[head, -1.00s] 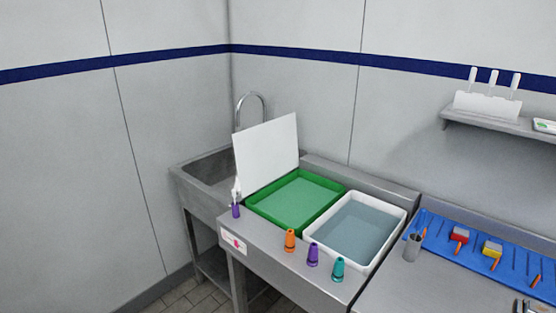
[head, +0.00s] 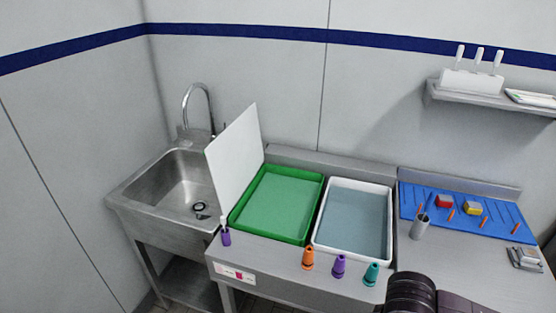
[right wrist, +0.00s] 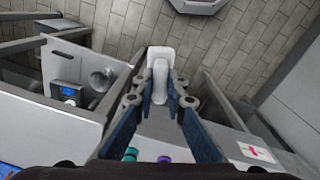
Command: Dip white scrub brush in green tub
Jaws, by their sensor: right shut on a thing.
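The green tub (head: 264,235) stands on the steel counter in the head view, with pale green liquid in it. My right gripper (right wrist: 160,92) is shut on the white scrub brush (right wrist: 160,62) in the right wrist view. The brush has a white handle between the two fingers and a wider white block beyond them. It is held above the counter and floor, apart from the tub. In the head view only a dark part of my right arm shows at the lower right; the gripper and brush are out of that frame. My left gripper is not in view.
A white tub (head: 344,257) of grey-blue liquid stands right of the green one. An upright white panel (head: 234,160) separates the green tub from the sink (head: 180,185). A metal cup (head: 419,229) stands right.

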